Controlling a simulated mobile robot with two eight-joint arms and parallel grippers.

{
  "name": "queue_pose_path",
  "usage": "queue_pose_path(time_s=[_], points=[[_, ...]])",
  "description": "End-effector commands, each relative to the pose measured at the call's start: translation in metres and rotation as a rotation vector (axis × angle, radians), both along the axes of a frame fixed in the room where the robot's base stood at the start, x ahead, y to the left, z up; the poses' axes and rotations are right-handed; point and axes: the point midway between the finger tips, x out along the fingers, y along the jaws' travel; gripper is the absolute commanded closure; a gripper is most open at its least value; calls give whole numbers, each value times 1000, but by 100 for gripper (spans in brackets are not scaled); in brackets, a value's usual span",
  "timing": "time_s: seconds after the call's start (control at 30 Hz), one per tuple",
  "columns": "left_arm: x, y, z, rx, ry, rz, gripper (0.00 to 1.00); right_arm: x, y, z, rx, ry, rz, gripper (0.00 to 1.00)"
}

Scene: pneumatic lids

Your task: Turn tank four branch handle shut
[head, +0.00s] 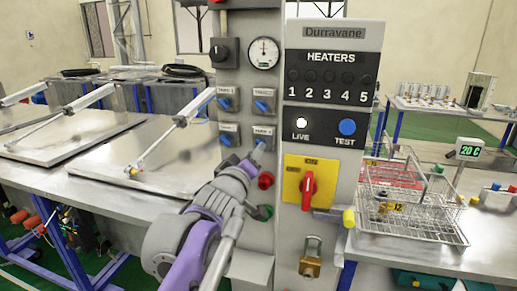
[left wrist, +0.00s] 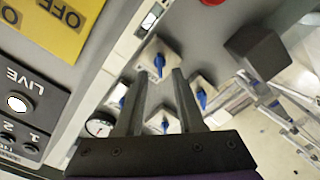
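The tank four branch handle (head: 260,144) is a small blue lever on a light plate, lower right of a group of blue levers on the grey panel. Its label is too small to read surely. My left gripper (head: 256,152) reaches up to it from below and partly covers it. In the left wrist view, which is turned over, the blue tank four handle (left wrist: 159,62) shows between and beyond the tips of my open left gripper (left wrist: 156,75). I cannot tell whether the fingers touch it. My right gripper is in neither view.
Other blue handles (head: 224,103) sit close by, above and left. A gauge (head: 263,53) is above. A red button (head: 266,180) is just below. A red rotary switch (head: 308,190) on a yellow plate and a padlock (head: 312,262) are to the right.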

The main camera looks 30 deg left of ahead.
Motion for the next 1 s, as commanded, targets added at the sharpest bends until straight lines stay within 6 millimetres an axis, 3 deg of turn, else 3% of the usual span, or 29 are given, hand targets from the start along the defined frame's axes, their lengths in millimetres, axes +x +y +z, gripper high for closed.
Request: queue_pose_path(time_s=[0.1, 0.3, 0.63, 0.83, 1.0], points=[[19, 4, 0, 0, 0, 0, 62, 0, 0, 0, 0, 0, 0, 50], [35, 9, -1, 0, 1, 0, 62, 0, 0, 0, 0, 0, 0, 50], [38, 9, -1, 0, 1, 0, 62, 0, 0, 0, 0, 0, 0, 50], [38, 9, -1, 0, 1, 1, 97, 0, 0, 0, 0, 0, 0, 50], [38, 9, -1, 0, 1, 1, 100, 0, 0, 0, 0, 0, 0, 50]])
